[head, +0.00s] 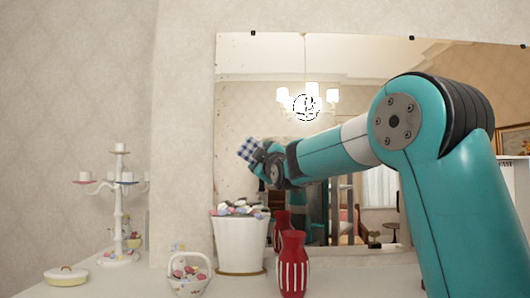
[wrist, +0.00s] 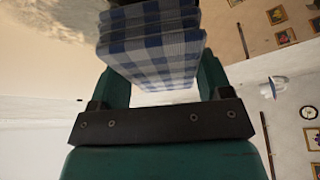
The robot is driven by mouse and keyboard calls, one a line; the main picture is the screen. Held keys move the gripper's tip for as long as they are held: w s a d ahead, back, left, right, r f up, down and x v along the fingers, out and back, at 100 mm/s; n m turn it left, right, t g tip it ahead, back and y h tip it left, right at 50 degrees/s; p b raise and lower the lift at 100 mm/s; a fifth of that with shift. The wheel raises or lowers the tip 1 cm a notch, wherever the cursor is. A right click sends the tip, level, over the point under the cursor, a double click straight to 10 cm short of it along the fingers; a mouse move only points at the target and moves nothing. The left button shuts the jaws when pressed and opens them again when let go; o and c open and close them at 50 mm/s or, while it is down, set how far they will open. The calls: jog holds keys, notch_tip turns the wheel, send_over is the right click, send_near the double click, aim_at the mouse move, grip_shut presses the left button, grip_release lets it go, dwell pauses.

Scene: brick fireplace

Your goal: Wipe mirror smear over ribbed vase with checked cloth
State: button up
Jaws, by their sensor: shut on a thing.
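The blue-and-white checked cloth (head: 249,150) is folded and held in my gripper (head: 262,158), in front of the left part of the mirror (head: 236,85). In the wrist view the cloth (wrist: 155,45) sits between the jaws of my gripper (wrist: 153,85). I cannot tell whether the cloth touches the glass. A black-and-white scribbled mark (head: 306,107) shows on the mirror, over the reflected chandelier; it looks like the smear. It is up and right of the cloth. The red vase with white ribs (head: 292,266) stands upright on the shelf, below the mark.
A white pot (head: 240,246) of colourful pieces stands left of the vase, below my gripper. A small basket (head: 188,274), a white candelabra (head: 119,205) and a lidded dish (head: 65,275) are further left. The shelf right of the vase looks clear.

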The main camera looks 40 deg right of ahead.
jog(key=shift+w+d, duration=0.25)
jog(key=shift+d, duration=0.2)
jog(key=shift+s+d+f+b, duration=0.1)
jog(key=shift+s+d+b, duration=0.6)
jog(key=shift+d+b, duration=0.15)
jog(key=shift+s+d, duration=0.55)
jog(key=shift+d, duration=0.2)
jog(key=s+d+b, duration=0.4)
jog(key=d, duration=0.2)
jog(key=shift+d+b, duration=0.25)
jog(key=shift+b, duration=0.1)
